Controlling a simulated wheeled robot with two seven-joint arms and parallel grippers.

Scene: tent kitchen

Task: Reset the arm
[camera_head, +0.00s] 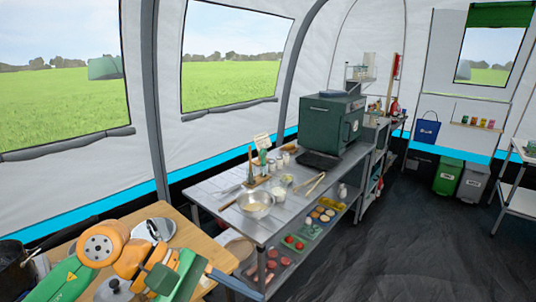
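My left arm, orange and green, comes in at the lower left over a wooden table (118,227). My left gripper (186,276) appears at its end as green blocks, low over the table's right side. A dark bar (223,280) sticks out to the right of it; I cannot tell whether it is part of the gripper or a held thing. The fingers are too unclear to tell open from shut. My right arm and gripper are not in view.
A pot (14,268) and a lidded pan (114,291) are near the arm. A steel table (222,191) bears a metal bowl (255,204), small jars and a dark green oven (331,126). Bins (448,176) stand at the back right. The dark floor (400,240) is clear.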

